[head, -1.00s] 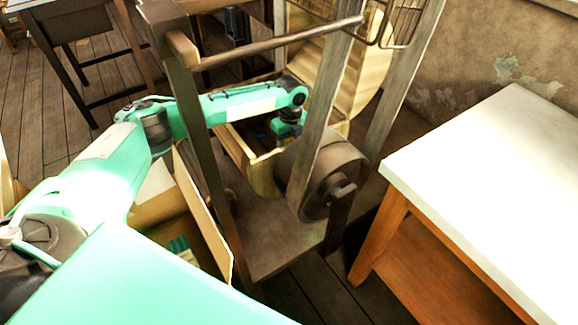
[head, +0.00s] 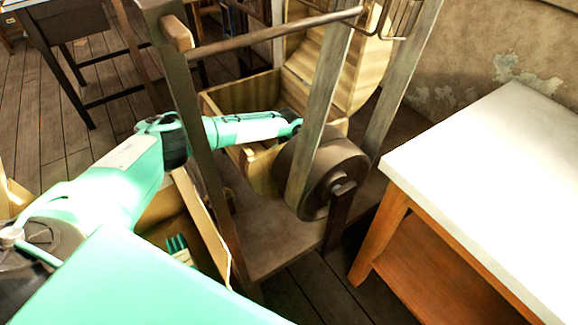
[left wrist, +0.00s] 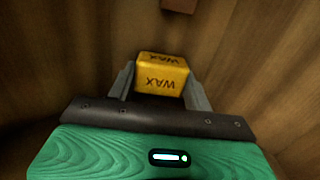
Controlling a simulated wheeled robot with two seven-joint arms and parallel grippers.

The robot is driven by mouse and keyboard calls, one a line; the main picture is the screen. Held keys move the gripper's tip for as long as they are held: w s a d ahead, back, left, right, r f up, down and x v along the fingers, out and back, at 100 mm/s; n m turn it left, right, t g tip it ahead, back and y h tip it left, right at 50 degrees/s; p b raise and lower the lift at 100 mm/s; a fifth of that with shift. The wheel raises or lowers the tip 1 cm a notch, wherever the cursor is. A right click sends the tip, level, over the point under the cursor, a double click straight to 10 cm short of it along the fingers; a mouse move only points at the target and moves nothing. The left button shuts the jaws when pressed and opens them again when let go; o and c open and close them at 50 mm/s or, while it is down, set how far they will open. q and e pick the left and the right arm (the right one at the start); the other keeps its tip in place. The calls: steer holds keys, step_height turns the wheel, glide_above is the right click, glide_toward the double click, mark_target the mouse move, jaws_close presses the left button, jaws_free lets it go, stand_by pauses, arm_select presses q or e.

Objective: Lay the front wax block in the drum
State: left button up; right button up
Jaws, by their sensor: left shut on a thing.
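The yellow wax block (left wrist: 162,73), marked WAX on two faces, is between the two grey fingers of my left gripper (left wrist: 160,80) in the left wrist view. The gripper is shut on it. Brown wooden walls (left wrist: 60,60) stand around the block on several sides. In the head view my left arm reaches behind a frame post, and its gripper and the block are hidden behind a dark round wheel-like body (head: 325,172). I cannot tell for sure which part is the drum. My right gripper is not in view.
A pale wooden box (head: 240,97) stands open behind the left post (head: 190,120). A second post (head: 320,110) and a crossbar (head: 275,38) frame the arm. A white-topped table (head: 490,170) is at right. An open carton (head: 205,225) sits at lower left.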

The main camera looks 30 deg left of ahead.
arm_select(q)
steer(key=o, duration=1)
steer(key=shift+f, duration=0.1)
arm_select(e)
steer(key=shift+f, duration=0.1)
arm_select(q)
steer(key=shift+r, duration=0.5)
step_height(320, 180, up, 11)
steer(key=shift+r+p, duration=0.15)
steer(key=shift+p, duration=0.6)
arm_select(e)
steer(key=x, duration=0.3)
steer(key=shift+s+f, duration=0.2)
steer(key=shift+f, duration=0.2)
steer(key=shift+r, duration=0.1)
